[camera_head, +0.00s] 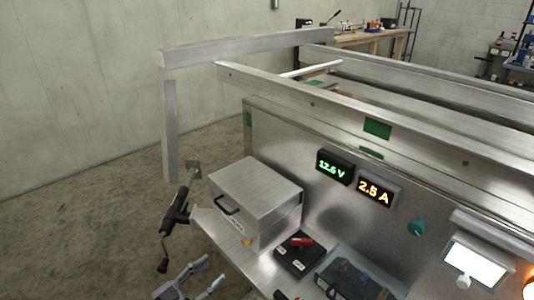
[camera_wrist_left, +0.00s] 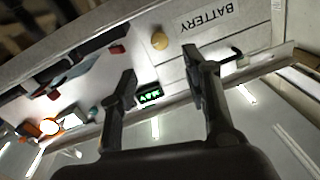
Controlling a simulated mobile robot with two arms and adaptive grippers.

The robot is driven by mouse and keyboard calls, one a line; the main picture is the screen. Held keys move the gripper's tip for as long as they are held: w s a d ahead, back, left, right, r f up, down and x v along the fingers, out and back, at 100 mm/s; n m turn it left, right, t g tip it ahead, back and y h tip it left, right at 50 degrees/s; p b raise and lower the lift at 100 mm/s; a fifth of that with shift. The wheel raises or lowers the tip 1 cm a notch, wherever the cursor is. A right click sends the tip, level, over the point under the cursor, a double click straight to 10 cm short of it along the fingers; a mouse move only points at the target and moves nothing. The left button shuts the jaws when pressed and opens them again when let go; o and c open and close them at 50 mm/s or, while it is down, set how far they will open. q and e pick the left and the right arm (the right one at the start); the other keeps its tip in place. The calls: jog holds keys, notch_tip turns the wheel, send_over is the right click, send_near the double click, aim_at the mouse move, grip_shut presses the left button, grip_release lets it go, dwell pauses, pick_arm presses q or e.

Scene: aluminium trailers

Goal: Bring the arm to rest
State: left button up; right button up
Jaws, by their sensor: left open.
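My left gripper (camera_head: 213,270) is at the bottom of the head view, in front of the metal bench shelf. Its two fingers are apart with nothing between them. In the left wrist view the open fingers (camera_wrist_left: 160,66) point toward the front of a metal box (camera_wrist_left: 215,20) labelled BATTERY, which appears upside down there. In the head view this box (camera_head: 258,189) sits closed on the shelf, with a dark handle (camera_head: 226,205) on its front. The gripper is apart from the box and handle in the head view. My right gripper is not in view.
A yellow knob (camera_head: 247,242) is near the box's front corner. A black block with a red lever (camera_head: 300,254) stands right of the box. Lit displays (camera_head: 334,166) and a teal knob (camera_head: 416,228) are on the panel. Open floor (camera_head: 90,220) lies to the left.

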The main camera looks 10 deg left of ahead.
pick_arm(q)
jog(key=s+a+f+n+g+y+p, duration=0.1)
jog(key=s+a+f+n+g+y, duration=0.2)
jog(key=f, duration=0.6)
jog(key=s+a+f+y+p, duration=0.1)
jog(key=s+a+f+y, duration=0.2)
jog(key=f, duration=0.6)
jog(key=s+a+f+n+g+y, duration=0.1)
jog(key=s+f+n+g+y, duration=0.15)
jog(key=s+f, duration=0.45)
jog(key=s+d+f+g, duration=0.2)
jog(key=s+f, duration=0.3)
jog(key=s, duration=0.4)
jog(key=s+d+f+g+y+p, duration=0.1)
jog(key=s+d+f+g, duration=0.1)
jog(key=s+f, duration=0.4)
jog(key=s+d+f+g+p, duration=0.1)
jog(key=s+d+f+g, duration=0.2)
jog(key=s, duration=1)
notch_tip(320, 180, down, 2)
jog(key=shift+f+g, duration=0.15)
jog(key=shift+g, duration=0.7)
jog(key=shift+n+y, duration=0.25)
